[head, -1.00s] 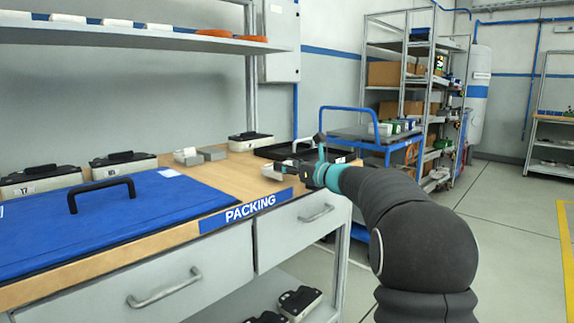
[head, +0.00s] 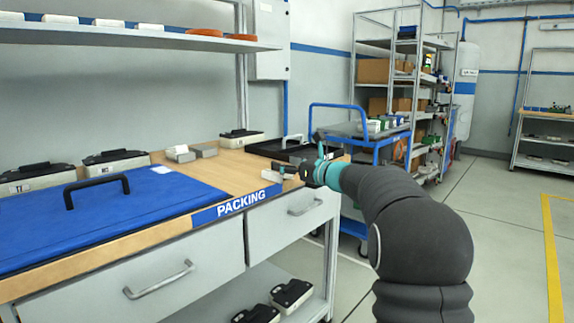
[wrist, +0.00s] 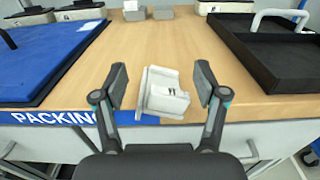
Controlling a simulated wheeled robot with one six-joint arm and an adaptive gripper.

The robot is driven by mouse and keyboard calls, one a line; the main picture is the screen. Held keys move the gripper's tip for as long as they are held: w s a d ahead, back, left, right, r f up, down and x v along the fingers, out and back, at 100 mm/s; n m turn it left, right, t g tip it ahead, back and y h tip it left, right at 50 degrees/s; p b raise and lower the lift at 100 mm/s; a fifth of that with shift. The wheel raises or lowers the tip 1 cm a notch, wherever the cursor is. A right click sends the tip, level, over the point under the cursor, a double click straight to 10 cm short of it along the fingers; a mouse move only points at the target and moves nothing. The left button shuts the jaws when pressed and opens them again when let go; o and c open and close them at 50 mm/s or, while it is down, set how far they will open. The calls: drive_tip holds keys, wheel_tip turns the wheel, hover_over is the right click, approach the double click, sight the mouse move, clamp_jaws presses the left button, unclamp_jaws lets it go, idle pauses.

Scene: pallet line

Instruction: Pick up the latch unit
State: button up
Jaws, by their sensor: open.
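The latch unit appears to be the small whitish-grey block with a raised lip and a small dark marking (wrist: 164,94). It lies on the wooden packing table near its front edge. In the wrist view it sits between the two fingers of my gripper (wrist: 160,80), with a gap on each side. My gripper is open and empty. In the head view my gripper (head: 287,171) is at the table's front right, and the pale block (head: 271,176) shows just left of it, partly hidden by the fingers.
A blue panel with a black handle (wrist: 40,62) covers the table's left side. A black tray (wrist: 262,62) with a white handle stands to the right. Small grey blocks (head: 181,153) and white-and-black boxes (head: 116,162) line the back. The wood behind the block is clear.

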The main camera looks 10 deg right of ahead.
drive_tip(key=v, duration=1.2)
idle(0.3)
